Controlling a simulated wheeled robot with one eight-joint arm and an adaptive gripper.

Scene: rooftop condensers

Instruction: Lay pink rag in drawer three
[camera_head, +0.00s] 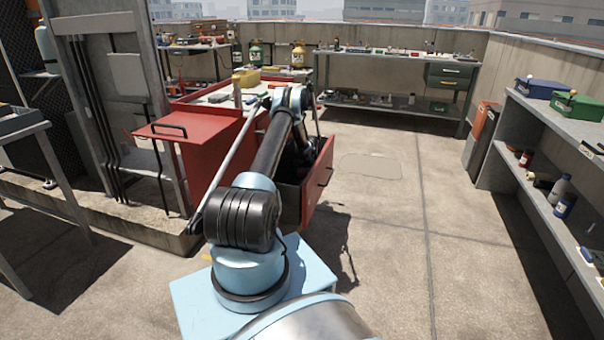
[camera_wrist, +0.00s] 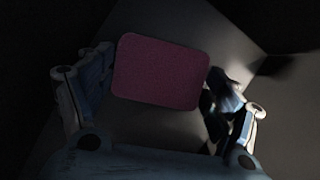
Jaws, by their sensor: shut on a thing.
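The pink rag (camera_wrist: 160,72) shows in the wrist view as a dim, rounded rectangle between the two fingers of my gripper (camera_wrist: 162,86). My gripper is shut on it. Dark grey surfaces (camera_wrist: 290,120) surround them, like the inside of a drawer; I cannot tell whether the rag touches the bottom. In the head view, the red tool cabinet (camera_head: 205,150) has a drawer (camera_head: 319,185) pulled out on its right side. My arm reaches over and down into this drawer. My gripper and the rag are hidden there. No drawer number is readable.
Several items, including a yellow one (camera_head: 246,78), stand on the cabinet top. A red side shelf with a black handle (camera_head: 168,131) juts out left. A workbench (camera_head: 400,62) stands at the back, and shelving (camera_head: 570,125) on the right. The floor (camera_head: 400,230) between is clear.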

